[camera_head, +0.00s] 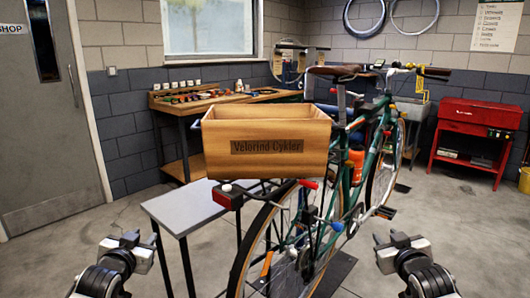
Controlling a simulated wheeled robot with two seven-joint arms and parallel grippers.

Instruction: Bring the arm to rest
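My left gripper (130,241) is at the lower left of the head view, over the floor in front of the small grey table. My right gripper (392,243) is at the lower right, to the right of the bicycle's wheel and over bare floor. Both grippers are apart from the bicycle, and nothing can be seen in either one. Their fingers are too small and turned too far to tell whether they are open or shut.
A green bicycle (333,226) stands in the middle, with a wooden crate (226,151) above its near wheel. A small grey table (188,208) stands left of it. A workbench (228,99) is behind, and a red cabinet (480,117) is at the right.

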